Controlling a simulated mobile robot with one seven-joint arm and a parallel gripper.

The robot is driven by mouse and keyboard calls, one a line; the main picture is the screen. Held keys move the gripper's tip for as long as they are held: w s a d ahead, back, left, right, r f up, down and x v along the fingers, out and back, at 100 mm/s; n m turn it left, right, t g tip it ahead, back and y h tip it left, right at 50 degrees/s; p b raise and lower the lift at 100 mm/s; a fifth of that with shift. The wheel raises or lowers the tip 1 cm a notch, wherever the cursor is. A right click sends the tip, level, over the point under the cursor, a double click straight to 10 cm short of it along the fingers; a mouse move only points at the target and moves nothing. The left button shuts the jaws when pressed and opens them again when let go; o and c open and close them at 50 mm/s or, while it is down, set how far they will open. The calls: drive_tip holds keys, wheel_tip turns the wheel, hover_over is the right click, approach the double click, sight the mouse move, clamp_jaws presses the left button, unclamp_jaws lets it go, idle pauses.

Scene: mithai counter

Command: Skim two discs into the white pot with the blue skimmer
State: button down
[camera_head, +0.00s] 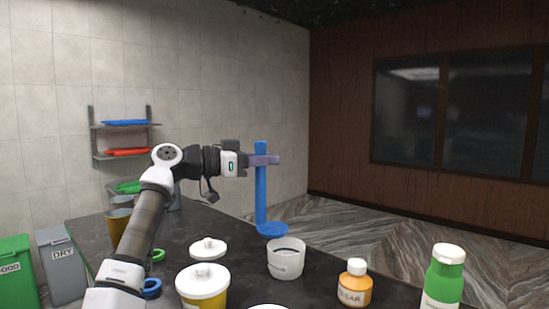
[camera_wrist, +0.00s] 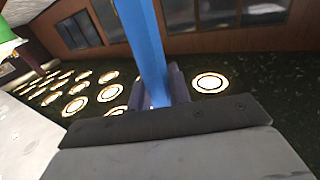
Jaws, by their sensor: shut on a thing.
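The blue skimmer (camera_head: 261,190) hangs upright from my gripper (camera_head: 268,160), with its flat round head (camera_head: 272,230) at the bottom. My gripper is shut on the upper part of its handle. The handle also shows between my fingers (camera_wrist: 160,92) in the wrist view (camera_wrist: 145,45). The white pot (camera_head: 286,263) stands on the dark counter just below and right of the skimmer head in the head view. The head looks apart from the pot, but the depth between them is unclear. I cannot make out any discs in the pot or on the skimmer.
A yellow tub with a white lid (camera_head: 203,290) and a white lidded jar (camera_head: 208,249) stand left of the pot. An orange bottle (camera_head: 355,284) and a green bottle (camera_head: 443,280) stand to the right. Brown cups (camera_head: 119,222) stand at the back left of the dark counter (camera_head: 90,232).

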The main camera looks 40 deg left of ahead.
idle(0.3)
drive_tip(key=shift+r, duration=2)
